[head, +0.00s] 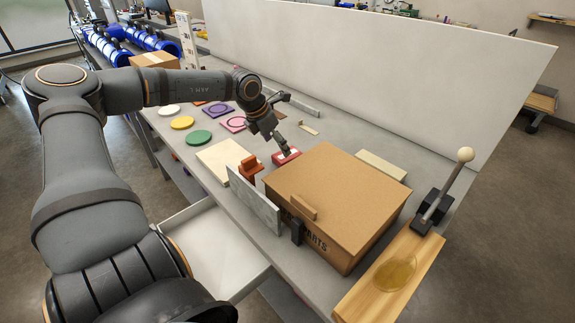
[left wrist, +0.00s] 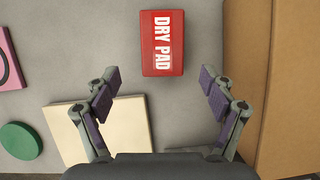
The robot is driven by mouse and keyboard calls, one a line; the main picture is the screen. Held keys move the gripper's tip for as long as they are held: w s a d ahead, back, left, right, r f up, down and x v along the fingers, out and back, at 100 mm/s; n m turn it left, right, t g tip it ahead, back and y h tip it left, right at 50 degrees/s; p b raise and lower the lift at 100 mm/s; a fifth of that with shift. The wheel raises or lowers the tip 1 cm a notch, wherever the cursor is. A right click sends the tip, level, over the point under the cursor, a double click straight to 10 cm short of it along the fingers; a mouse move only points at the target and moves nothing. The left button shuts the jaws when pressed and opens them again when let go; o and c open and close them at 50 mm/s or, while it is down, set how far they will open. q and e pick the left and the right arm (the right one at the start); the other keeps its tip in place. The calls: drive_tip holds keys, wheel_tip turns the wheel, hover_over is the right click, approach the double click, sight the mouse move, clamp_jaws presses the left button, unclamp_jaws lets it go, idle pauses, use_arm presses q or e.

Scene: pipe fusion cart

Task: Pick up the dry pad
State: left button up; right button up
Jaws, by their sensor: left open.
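The dry pad (left wrist: 162,43) is a red block with white "DRY PAD" lettering, lying on the grey bench top at the upper middle of the left wrist view. In the head view the dry pad (head: 286,156) shows just left of the cardboard box, partly behind my left gripper. My left gripper (head: 285,148) is open above the bench, close to the pad. In the left wrist view its two fingers (left wrist: 160,83) are spread wide, with the pad ahead of them and nothing between them. My right gripper is not in view.
A cardboard box (head: 340,190) stands right beside the pad. A cream board (head: 222,158) and an upright grey plate (head: 254,199) lie to the left. Coloured discs and squares, such as a green disc (head: 198,138), lie farther left. A white panel (head: 400,75) bounds the back.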

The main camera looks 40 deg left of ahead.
sight(282, 157)
use_arm(q)
drive_tip(key=shift+w+f, duration=0.15)
drive_tip(key=shift+f, duration=0.1)
drive_tip(key=x, duration=0.4)
drive_tip(key=shift+s+d+f, duration=0.1)
drive_tip(key=shift+s+f, duration=0.2)
drive_tip(key=shift+f, duration=0.1)
drive_tip(key=shift+w+f+b, duration=0.25)
drive_tip(key=shift+f+b, duration=0.05)
drive_tip(key=shift+r, duration=0.1)
drive_tip(key=c, duration=1.2)
